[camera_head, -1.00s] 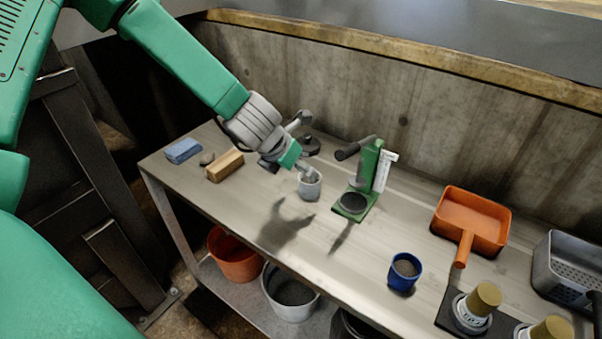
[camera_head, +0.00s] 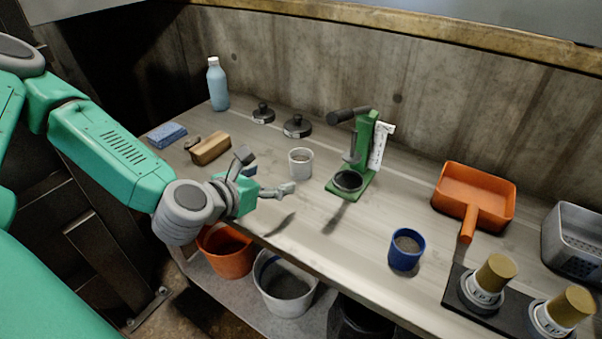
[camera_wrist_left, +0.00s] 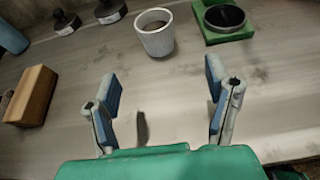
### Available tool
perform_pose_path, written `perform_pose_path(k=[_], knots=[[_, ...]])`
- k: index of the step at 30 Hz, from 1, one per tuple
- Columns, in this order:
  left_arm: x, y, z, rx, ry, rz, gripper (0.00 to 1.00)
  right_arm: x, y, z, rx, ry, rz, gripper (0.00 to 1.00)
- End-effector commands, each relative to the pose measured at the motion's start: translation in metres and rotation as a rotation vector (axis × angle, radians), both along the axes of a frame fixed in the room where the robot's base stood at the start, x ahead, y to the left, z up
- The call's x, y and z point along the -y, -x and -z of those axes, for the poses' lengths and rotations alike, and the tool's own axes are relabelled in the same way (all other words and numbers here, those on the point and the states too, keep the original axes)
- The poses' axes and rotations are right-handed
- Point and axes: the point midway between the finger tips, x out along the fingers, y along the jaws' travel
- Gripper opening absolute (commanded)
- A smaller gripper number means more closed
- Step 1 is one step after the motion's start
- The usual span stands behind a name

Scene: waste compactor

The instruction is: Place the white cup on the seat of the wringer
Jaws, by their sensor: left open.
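The white cup (camera_head: 300,163) stands upright on the bench, left of the green wringer (camera_head: 362,155). The wringer's seat (camera_head: 348,181) is a dark round dish on its green base, and nothing rests in it. My left gripper (camera_head: 268,172) is open and empty, in front of the cup and to its left, apart from it. In the left wrist view the cup (camera_wrist_left: 154,32) is ahead of the spread fingers (camera_wrist_left: 163,98), and the wringer's seat (camera_wrist_left: 225,17) is at the upper right. My right gripper is not seen.
A wooden brush (camera_head: 210,149) and blue sponge (camera_head: 166,135) lie left. A bottle (camera_head: 217,85) and two dark weights (camera_head: 297,126) stand behind. A blue cup (camera_head: 405,249) and orange dustpan (camera_head: 474,200) are right. Bench between gripper and cup is clear.

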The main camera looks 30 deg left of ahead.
Motion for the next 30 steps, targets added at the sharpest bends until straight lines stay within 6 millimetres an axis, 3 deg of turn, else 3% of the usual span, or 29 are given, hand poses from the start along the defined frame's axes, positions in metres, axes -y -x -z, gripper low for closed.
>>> perform_pose_path(k=[6,12,20,30], knots=[[-0.003,-0.027,0.016,0.010,0.003,-0.002,0.72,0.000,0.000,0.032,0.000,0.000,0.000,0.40],[-0.002,-0.062,0.027,0.004,-0.001,-0.001,0.72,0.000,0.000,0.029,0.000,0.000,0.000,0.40],[0.000,-0.081,0.033,0.003,0.000,-0.001,0.72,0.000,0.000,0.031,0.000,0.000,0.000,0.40],[0.000,-0.122,0.051,0.003,0.000,0.001,0.72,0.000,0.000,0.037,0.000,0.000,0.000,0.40]])
